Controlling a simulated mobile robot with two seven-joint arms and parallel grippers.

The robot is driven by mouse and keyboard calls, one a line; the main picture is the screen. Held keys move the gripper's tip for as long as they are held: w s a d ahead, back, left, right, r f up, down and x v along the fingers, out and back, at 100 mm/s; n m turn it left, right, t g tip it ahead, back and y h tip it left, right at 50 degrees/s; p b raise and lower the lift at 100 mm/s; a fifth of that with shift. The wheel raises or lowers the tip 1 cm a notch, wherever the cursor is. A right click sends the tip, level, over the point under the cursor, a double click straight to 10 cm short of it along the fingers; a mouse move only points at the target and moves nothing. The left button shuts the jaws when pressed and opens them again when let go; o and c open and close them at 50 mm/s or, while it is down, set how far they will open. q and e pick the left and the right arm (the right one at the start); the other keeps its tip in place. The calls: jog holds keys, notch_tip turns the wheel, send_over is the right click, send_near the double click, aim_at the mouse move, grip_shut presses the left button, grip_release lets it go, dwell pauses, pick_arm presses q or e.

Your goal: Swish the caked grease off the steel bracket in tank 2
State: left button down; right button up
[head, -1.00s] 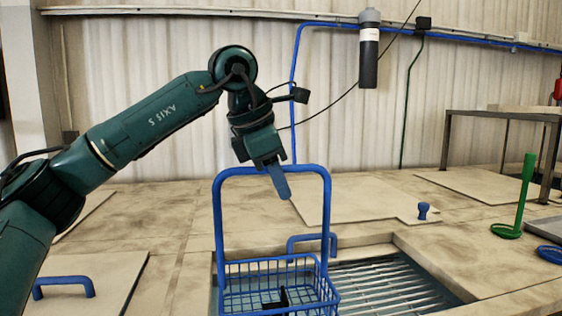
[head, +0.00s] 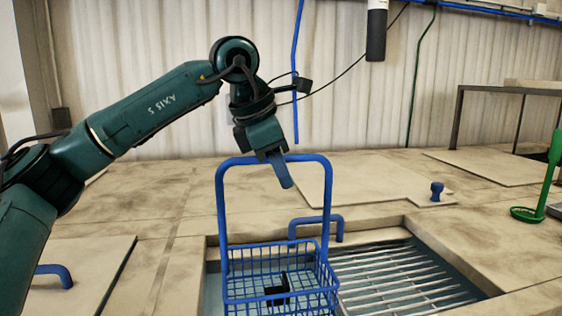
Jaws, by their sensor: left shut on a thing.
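My left gripper (head: 279,172) is shut on the top bar of the tall blue handle of a wire basket (head: 323,270). The basket hangs upright at the left part of an open tank (head: 208,285) in the worktop. A small black piece (head: 277,291), seemingly the bracket, lies inside the basket, partly hidden by the wires. I cannot tell how much grease is on it, or whether the basket touches the liquid. No tank number is readable. My right gripper is not in view.
A slatted metal rack (head: 400,275) lies right of the basket. A lid with a blue handle (head: 52,271) is at the left. Behind are a flat cover with a blue knob (head: 437,190) and a green tool (head: 548,180). A dark canister (head: 376,35) hangs on the wall.

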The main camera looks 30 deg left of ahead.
pick_arm(q)
notch_tip(320, 180, down, 17)
jog(key=b, duration=1.2)
jog(key=shift+f+b, duration=0.2)
jog(key=shift+b, duration=0.2)
jog(key=shift+f+b, duration=0.4)
jog(key=shift+f, duration=0.3)
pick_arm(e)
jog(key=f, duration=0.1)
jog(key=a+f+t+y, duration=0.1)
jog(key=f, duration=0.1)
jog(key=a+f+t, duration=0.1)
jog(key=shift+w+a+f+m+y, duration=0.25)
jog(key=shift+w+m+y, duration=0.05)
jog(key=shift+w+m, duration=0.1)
pick_arm(q)
jog(key=shift+w, duration=0.1)
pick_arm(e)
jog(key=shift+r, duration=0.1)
